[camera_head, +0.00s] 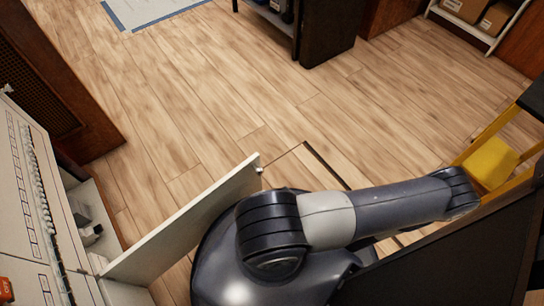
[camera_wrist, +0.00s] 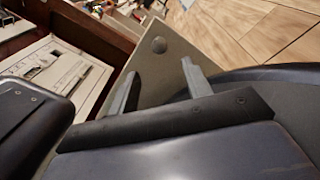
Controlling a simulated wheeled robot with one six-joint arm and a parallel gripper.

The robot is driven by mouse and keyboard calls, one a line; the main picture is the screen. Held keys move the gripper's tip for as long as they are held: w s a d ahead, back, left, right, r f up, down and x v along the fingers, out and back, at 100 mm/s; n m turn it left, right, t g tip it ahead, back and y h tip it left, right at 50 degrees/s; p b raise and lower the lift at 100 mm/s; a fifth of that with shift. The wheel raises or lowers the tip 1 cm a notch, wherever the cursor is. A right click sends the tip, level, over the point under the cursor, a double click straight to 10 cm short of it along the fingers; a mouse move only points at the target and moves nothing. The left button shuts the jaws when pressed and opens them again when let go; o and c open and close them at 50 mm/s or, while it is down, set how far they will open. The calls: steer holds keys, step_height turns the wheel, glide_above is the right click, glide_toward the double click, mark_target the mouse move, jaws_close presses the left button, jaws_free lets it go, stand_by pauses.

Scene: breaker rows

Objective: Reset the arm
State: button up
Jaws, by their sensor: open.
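My arm (camera_head: 400,208) lies bent across the lower right of the head view, where my gripper is hidden. In the wrist view my gripper (camera_wrist: 160,87) is open, its two grey fingers apart with nothing between them.
A white breaker cabinet (camera_head: 22,185) with rows of breakers stands at the left. Its white door (camera_head: 190,225) is swung open towards my base. A yellow object (camera_head: 490,162) is at the right. Shelves (camera_head: 475,22) stand at the back. The wooden floor (camera_head: 220,95) between is clear.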

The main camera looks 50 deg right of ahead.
mark_target(261, 173)
stand_by(0.3)
steer(key=shift+w+d+b, duration=0.3)
steer(key=shift+w+b, duration=0.05)
steer(key=shift+w, duration=1.25)
steer(key=shift+w+d+b, duration=0.3)
steer(key=shift+w+b, duration=0.1)
steer(key=shift+w, duration=1.2)
steer(key=shift+w+d+b, duration=0.3)
steer(key=shift+w+b, duration=0.05)
steer(key=shift+w, duration=1.25)
steer(key=shift+s, duration=0.15)
